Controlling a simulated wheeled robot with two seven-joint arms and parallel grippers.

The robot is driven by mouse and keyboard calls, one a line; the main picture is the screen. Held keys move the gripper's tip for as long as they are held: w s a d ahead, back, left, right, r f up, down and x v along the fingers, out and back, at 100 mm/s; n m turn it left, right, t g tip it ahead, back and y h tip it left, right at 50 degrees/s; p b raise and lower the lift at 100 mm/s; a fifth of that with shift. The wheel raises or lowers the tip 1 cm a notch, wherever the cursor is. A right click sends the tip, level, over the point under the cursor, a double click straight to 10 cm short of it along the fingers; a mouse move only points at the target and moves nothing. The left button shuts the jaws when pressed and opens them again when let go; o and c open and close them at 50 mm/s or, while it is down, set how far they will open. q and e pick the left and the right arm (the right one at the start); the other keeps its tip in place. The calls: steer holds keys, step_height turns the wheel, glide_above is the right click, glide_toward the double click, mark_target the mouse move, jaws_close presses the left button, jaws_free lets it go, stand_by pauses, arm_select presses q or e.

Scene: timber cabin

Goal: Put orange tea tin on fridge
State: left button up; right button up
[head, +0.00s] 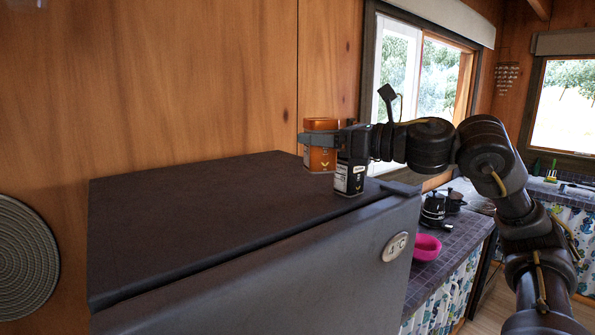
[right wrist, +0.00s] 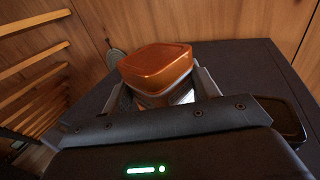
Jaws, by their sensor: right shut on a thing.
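The orange tea tin (head: 320,158) is upright between the fingers of my right gripper (head: 335,142), which is shut on it. In the right wrist view the tin's orange lid (right wrist: 155,62) shows between the two fingers (right wrist: 168,92). The tin is over the dark top of the fridge (head: 200,205), near its back right part. I cannot tell whether its base touches the fridge top. My left gripper is not in view.
A black tin with a pale label (head: 350,180) stands on the fridge top close beside my right gripper, near the right edge. The left and middle of the fridge top are clear. A pink bowl (head: 427,247) and dark pots (head: 434,210) are on the tiled counter.

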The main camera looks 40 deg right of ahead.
mark_target(305, 167)
steer(key=f, duration=0.1)
steer(key=w+a+f, duration=0.1)
steer(key=f, duration=0.1)
steer(key=shift+a, duration=0.2)
steer(key=shift+s+a+f, duration=0.15)
steer(key=shift+f, duration=0.05)
steer(key=shift+a+f, duration=0.1)
steer(key=shift+f, duration=0.05)
steer(key=shift+w+a+f, duration=0.3)
steer(key=shift+w+f, duration=0.25)
steer(key=shift+w, duration=0.05)
steer(key=shift+d+f, duration=0.1)
steer(key=shift+f, duration=0.6)
steer(key=shift+s+d+f, duration=0.1)
steer(key=shift+s+f, duration=0.15)
steer(key=shift+f, duration=0.3)
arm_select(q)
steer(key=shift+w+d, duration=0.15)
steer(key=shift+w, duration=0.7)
arm_select(e)
steer(key=shift+w+f, duration=0.1)
steer(key=shift+w, duration=0.05)
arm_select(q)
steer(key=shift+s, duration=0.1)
